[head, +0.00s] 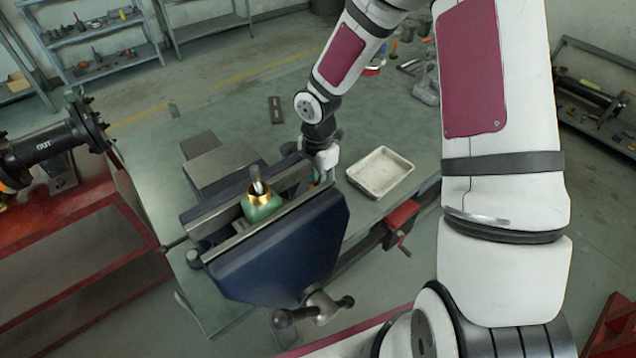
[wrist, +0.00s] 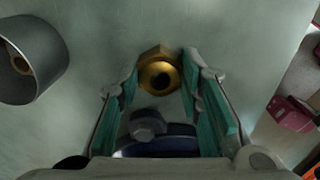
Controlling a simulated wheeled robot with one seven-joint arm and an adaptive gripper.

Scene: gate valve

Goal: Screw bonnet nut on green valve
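The green valve body (head: 263,207) sits between the jaws of the blue bench vise (head: 280,250) in the head view. A brass-coloured collar (head: 259,195) and a grey stem show on its top. My gripper (head: 326,172) is low over the bench, behind and to the right of the valve; its fingertips are mostly hidden there. In the wrist view my gripper (wrist: 160,85) is open, its teal-padded fingers apart. A brass bonnet nut (wrist: 160,72) with a round dark hole lies at the fingertips, between them. I cannot tell whether either finger touches it.
A shallow white tray (head: 380,172) lies on the green workbench (head: 330,130), right of my gripper. A grey hollow cylinder (wrist: 30,60) is at the left in the wrist view. A black flanged pipe (head: 50,145) is at far left. The bench behind the vise is mostly clear.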

